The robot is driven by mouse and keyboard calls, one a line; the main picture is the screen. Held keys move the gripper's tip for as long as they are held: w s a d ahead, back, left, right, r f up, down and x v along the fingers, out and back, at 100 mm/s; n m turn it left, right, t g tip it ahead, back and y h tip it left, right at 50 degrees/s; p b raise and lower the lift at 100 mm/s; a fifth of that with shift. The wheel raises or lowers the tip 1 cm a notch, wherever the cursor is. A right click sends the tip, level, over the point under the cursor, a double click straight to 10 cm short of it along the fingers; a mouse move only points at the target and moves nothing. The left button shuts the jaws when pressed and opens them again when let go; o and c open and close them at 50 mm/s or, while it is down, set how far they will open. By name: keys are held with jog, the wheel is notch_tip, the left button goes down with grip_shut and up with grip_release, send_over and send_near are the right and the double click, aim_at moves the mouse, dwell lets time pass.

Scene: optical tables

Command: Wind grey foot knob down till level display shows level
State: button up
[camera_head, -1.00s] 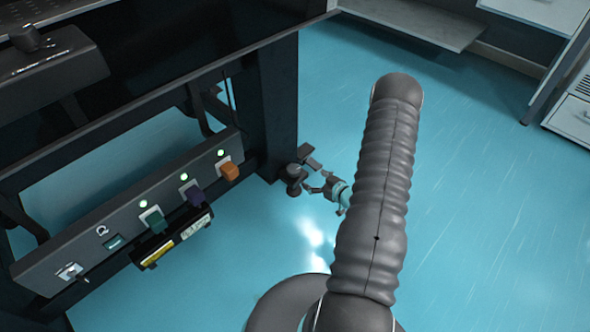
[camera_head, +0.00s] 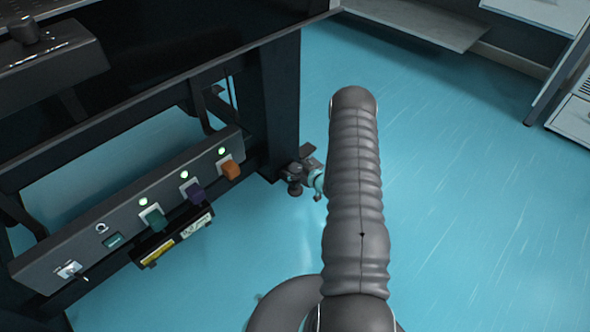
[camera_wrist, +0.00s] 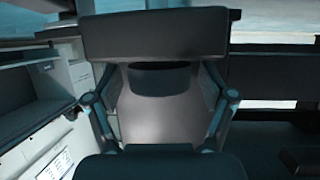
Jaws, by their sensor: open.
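The grey foot knob (camera_head: 294,188) is at the foot of the black table leg, low over the floor in the head view. My gripper (camera_head: 308,180) is at its right side, partly hidden by my arm.
The front panel (camera_head: 45,270) carries green, purple and orange switches, each with a lit green lamp, and a toggle at left. The black table leg (camera_head: 280,105) rises beside the foot. Blue floor (camera_head: 450,220) is open at right; white cabinets (camera_head: 575,120) stand farther off.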

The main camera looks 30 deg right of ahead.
jog(key=c, duration=1.2)
jog(key=shift+a+m+h, duration=0.1)
jog(key=shift+m+h, duration=0.2)
jog(key=shift+w+m+t+h+b, duration=0.1)
jog(key=shift+m+t+h+b, duration=0.2)
jog(key=shift+m+h+b, duration=0.6)
jog(key=shift+m+h, duration=0.3)
jog(key=shift+h, duration=0.2)
